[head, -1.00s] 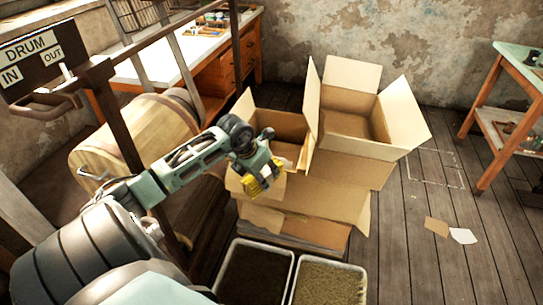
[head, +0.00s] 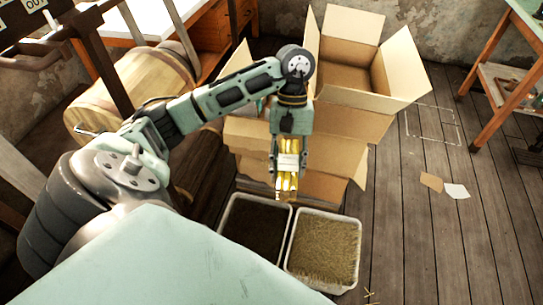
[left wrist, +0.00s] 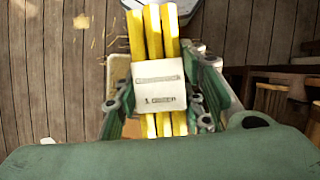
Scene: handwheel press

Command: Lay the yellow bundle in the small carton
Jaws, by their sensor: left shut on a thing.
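My left gripper (head: 287,172) is shut on the yellow bundle (head: 289,182), several yellow sticks with a white wrap, held pointing down. In the left wrist view the bundle (left wrist: 154,35) lies between the two fingers, with printing on its wrap. In the head view the gripper and bundle appear in front of the cartons, above the near end of the flat cardboard. The small carton (head: 239,64) stands left of a larger open carton. My arm hides most of it, including much of its opening; a left flap stands up. My right gripper is not in view.
The larger open carton (head: 400,65) has its flaps spread. Two trays, one dark-filled (head: 255,228) and one straw-filled (head: 325,247), sit on the floor in front. The plank floor at right is mostly clear.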

